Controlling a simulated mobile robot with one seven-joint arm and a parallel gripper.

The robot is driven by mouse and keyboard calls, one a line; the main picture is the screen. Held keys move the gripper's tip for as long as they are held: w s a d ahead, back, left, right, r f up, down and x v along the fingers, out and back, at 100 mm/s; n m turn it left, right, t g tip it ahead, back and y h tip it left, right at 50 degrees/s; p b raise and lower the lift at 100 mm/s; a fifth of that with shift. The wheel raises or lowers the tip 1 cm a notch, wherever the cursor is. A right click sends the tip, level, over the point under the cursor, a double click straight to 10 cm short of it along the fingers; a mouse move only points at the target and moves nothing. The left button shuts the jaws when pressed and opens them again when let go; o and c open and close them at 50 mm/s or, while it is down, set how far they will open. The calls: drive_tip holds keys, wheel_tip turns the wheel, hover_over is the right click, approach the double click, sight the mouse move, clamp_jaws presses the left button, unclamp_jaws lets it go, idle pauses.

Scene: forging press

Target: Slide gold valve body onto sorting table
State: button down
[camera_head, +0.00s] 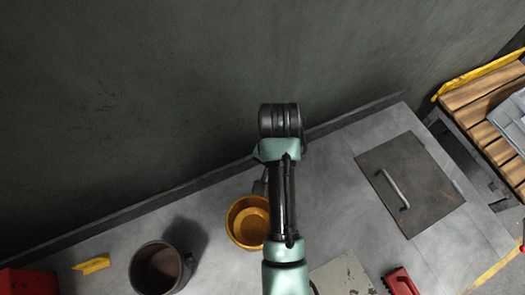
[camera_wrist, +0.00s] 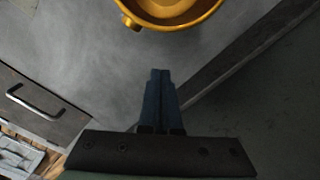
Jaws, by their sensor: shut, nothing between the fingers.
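The gold valve body (camera_head: 235,222) is a round, bowl-like piece on the grey surface (camera_head: 330,165), left of my arm in the head view. My arm covers its right side there. In the wrist view the gold valve body (camera_wrist: 180,22) shows at the top edge, cut off by the frame, with a small stub on its lower left. My gripper (camera_wrist: 160,73) is shut and empty, its dark blue fingers together and visibly apart from the gold piece. My arm hides most of the gripper in the head view. I cannot tell which surface is the sorting table.
A dark plate with a handle (camera_head: 415,185) lies right on the grey surface. A dark cylindrical pot (camera_head: 140,268) and yellow piece (camera_head: 92,264) stand left. A red object (camera_head: 400,282) is near the bottom. A slatted wooden platform (camera_head: 480,92) is far right. A dark wall rises behind.

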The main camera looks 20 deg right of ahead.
sight(256, 224)
wheel_tip(256, 224, down, 7)
drive_tip(key=shift+f, duration=0.2)
drive_tip(key=shift+s+a+p, duration=0.95)
drive_tip(key=shift+a+p, duration=0.25)
drive_tip(key=shift+s+a+f, duration=0.2)
drive_tip(key=shift+s+a, duration=0.05)
drive_tip(key=shift+a, duration=0.15)
drive_tip(key=shift+s, duration=0.1)
